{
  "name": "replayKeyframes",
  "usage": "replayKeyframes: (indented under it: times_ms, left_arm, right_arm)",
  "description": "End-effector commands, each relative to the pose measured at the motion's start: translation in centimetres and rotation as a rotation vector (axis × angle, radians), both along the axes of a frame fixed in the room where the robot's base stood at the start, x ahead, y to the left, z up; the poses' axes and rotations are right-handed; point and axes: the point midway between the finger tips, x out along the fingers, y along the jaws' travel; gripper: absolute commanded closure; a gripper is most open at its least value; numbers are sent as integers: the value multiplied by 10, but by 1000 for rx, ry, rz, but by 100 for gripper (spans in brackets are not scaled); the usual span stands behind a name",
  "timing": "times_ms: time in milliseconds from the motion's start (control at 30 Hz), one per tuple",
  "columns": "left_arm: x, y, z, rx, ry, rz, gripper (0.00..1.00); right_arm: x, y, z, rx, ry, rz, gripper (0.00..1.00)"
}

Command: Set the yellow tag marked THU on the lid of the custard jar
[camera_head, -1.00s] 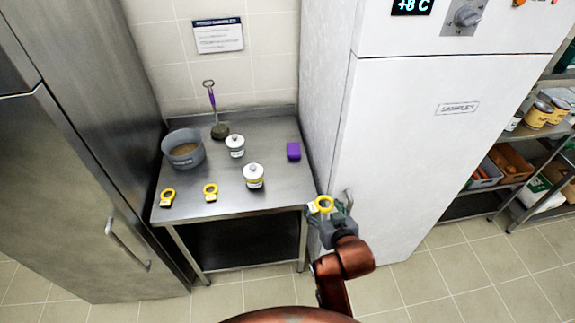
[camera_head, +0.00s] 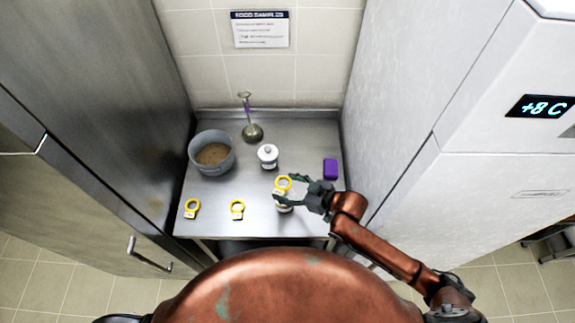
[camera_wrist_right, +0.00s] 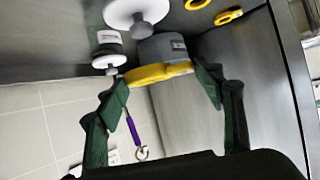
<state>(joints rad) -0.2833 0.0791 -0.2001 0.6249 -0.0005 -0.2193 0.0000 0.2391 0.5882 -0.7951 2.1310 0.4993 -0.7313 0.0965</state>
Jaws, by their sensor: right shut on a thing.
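My right gripper (camera_head: 291,189) is shut on a yellow ring-shaped tag (camera_head: 284,183) and holds it over the front jar (camera_head: 285,208), partly covering that jar. In the right wrist view the tag (camera_wrist_right: 157,73) shows between the fingers; its marking cannot be read. The front jar's white lid (camera_wrist_right: 124,12) shows at the top there, apart from the tag. A second white-lidded jar (camera_head: 268,158) stands farther back. I cannot read which jar is custard. Two other yellow tags lie at the table's front left (camera_head: 192,208) and front middle (camera_head: 237,209). My left gripper is not in view.
A grey pot (camera_head: 212,160) with brown contents stands at the left of the steel table (camera_head: 305,135). A ladle (camera_head: 252,132) with a purple handle is at the back. A purple block (camera_head: 331,168) lies at the right. Tall cabinets flank the table.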

Motion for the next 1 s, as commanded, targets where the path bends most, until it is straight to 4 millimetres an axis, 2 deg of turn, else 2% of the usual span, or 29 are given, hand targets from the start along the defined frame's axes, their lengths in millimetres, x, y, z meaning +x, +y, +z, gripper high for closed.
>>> replayKeyframes:
  times_ms: [100,233,500,567,800,1000]
  left_arm:
    - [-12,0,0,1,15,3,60]
    - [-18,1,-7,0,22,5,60]
    - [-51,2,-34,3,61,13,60]
    - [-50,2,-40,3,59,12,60]
    - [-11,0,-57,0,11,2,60]
    - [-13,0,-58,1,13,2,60]
  right_arm:
    - [-5,-1,-4,1,-2,9,59]
    - [-4,0,-11,2,-1,10,59]
    - [5,0,-40,0,7,10,59]
    - [5,-1,-47,0,7,9,59]
    - [4,-2,-65,0,7,7,59]
    - [4,-2,-65,1,6,7,59]
